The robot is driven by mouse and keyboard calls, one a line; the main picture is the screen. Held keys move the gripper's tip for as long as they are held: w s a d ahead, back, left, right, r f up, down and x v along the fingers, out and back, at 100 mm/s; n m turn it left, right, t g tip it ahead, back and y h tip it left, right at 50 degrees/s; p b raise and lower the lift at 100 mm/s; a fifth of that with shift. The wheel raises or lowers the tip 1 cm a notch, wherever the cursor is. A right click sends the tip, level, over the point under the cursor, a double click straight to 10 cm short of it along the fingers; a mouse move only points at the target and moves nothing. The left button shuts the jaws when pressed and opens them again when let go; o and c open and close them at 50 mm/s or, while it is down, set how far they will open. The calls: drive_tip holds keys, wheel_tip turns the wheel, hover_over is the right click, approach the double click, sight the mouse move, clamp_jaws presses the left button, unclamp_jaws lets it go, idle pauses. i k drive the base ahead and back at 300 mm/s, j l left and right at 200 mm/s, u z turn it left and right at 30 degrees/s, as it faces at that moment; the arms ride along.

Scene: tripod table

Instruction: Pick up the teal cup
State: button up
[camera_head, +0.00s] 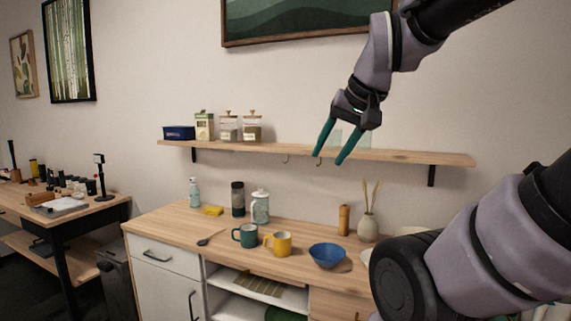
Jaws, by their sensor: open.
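The teal cup (248,237) stands upright on the wooden counter, its handle toward the left. A yellow mug (281,243) stands just to its right. My gripper (331,157) hangs from the upper right with its two teal fingers apart and nothing between them. In the picture it is above and to the right of the teal cup, in front of the wall shelf, well clear of the cup. Nothing hides the cup.
A blue bowl (327,256) is right of the mug. Behind the cup stand a glass jar (260,207) and a dark bottle (238,199). A spoon (207,240) lies to the left. A wooden shelf (400,156) with jars runs above the counter (160,229), whose left front is clear.

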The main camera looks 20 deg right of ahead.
sight(249, 233)
drive_tip(key=z, duration=1.05)
drive_tip(key=j+z, duration=0.8)
drive_tip(key=j, duration=0.15)
drive_tip(key=k+j+z, duration=0.1)
drive_tip(key=j+z, duration=0.3)
drive_tip(key=k+j+z, duration=0.15)
drive_tip(key=j+z, duration=0.25)
drive_tip(key=k+j, duration=0.2)
drive_tip(key=j, duration=0.25)
drive_tip(key=k+j+z, duration=0.1)
drive_tip(key=j, duration=0.3)
drive_tip(key=k+j, duration=0.35)
drive_tip(key=k+j+z, duration=0.1)
drive_tip(key=j, duration=0.4)
drive_tip(key=k+j+z, duration=0.1)
drive_tip(key=k+j, duration=0.25)
